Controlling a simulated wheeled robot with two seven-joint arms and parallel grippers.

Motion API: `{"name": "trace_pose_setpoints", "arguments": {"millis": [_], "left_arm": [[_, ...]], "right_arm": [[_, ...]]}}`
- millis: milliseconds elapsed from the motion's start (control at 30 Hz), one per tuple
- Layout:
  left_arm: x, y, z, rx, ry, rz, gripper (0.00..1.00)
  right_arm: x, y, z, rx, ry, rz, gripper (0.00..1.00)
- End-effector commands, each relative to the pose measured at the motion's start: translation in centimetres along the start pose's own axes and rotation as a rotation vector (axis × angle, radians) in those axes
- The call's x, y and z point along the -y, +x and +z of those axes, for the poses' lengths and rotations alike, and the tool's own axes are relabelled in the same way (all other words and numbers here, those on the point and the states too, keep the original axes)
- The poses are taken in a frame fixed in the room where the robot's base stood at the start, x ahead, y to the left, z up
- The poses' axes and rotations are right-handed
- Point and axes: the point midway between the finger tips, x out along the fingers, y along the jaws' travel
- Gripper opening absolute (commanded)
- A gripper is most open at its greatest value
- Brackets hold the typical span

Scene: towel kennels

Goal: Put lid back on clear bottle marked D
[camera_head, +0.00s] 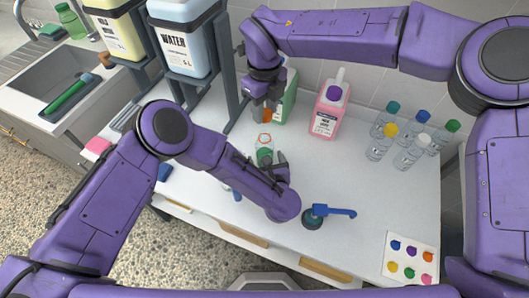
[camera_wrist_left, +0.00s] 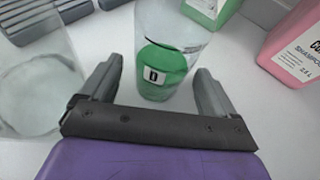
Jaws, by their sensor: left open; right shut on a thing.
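The clear bottle marked D (camera_wrist_left: 158,28) stands upright between the fingers of my left gripper (camera_wrist_left: 158,82), with green contents and a white D label. It also shows in the head view (camera_head: 264,150). The left fingers are open on either side of it, with gaps visible. My right gripper (camera_head: 263,100) is above the bottle, shut on an orange lid (camera_head: 267,115). The lid is apart from the bottle, partly hidden by the fingers.
A green container (camera_head: 287,103) and a pink shampoo bottle (camera_head: 326,116) stand behind. Another clear vessel (camera_wrist_left: 30,85) is left of bottle D in the wrist view. Several capped bottles (camera_head: 412,150) stand at right. A blue-handled item (camera_head: 330,211) and a coloured-dot sheet (camera_head: 409,258) are nearer.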

Motion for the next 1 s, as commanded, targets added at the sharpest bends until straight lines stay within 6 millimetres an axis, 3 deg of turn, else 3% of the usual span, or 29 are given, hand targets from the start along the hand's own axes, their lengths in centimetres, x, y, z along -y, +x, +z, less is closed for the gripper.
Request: {"name": "trace_pose_setpoints", "arguments": {"millis": [200,467,500,733,833,1000], "left_arm": [[0.0,1.9,0.0,0.000,0.001,0.000,0.90],[0.0,2.1,0.0,0.000,0.001,0.000,0.90],[0.0,2.1,0.0,0.000,0.001,0.000,0.86],[0.0,2.1,0.0,0.000,0.001,0.000,0.12],[0.0,2.1,0.0,0.000,0.001,0.000,0.08],[0.0,2.1,0.0,0.000,0.001,0.000,0.08]], "right_arm": [[0.0,0.0,0.0,0.000,0.000,0.000,0.10],[0.0,0.0,0.0,0.000,0.000,0.000,0.10],[0.0,0.0,0.0,0.000,0.000,0.000,0.10],[0.0,0.0,0.0,0.000,0.000,0.000,0.10],[0.0,0.4,0.0,-0.001,0.000,0.001,0.10],[0.0,3.0,0.0,-0.002,-0.001,0.002,0.10]]}}
